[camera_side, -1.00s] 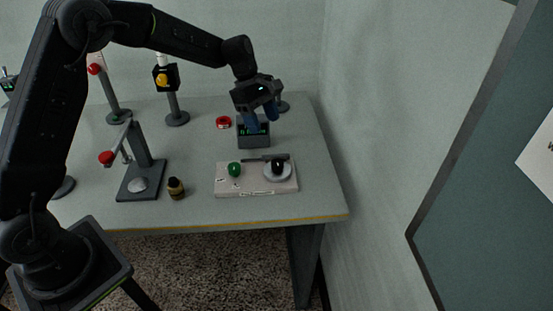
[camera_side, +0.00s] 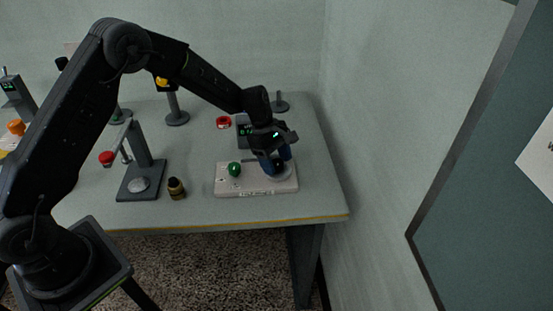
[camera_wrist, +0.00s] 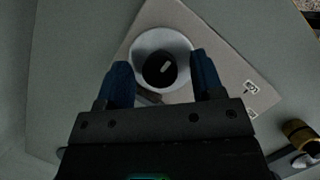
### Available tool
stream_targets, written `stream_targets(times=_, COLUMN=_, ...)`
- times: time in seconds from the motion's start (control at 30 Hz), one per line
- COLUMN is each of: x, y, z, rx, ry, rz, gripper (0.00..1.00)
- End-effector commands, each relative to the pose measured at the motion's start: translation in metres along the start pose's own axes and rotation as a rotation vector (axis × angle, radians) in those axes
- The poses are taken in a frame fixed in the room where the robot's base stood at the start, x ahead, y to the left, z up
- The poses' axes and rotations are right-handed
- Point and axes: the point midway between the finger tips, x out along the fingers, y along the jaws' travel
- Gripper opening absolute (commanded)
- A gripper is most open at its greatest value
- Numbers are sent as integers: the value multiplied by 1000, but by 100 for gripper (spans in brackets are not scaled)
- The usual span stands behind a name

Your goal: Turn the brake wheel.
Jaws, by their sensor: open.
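A pale round wheel with a black knob, likely the brake wheel (camera_wrist: 145,45), sits on a light board (camera_side: 228,189). In the wrist view the black knob (camera_wrist: 159,70) lies between the two blue fingers of my gripper (camera_wrist: 160,60), which are spread apart with visible space on both sides. In the side view my gripper (camera_side: 276,164) is over the right part of the board, and its fingers hide much of the wheel. I cannot tell whether the fingertips touch it.
A green knob (camera_side: 234,169) stands on the same board, to the left. A dark box (camera_side: 243,136) and a red ring (camera_side: 223,122) are behind.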

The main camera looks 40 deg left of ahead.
Motion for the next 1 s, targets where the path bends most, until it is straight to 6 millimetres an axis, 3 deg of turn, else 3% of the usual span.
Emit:
stream_targets(times=0.07, x=0, y=0, z=0, rx=0, ry=0, rz=0, gripper=58)
stream_targets(times=0.53, x=-1, y=0, z=0, rx=0, ry=0, rz=0, gripper=13)
stream_targets(times=1.0, x=-1, y=1, z=0, rx=105, ry=-1, rz=-43, gripper=12)
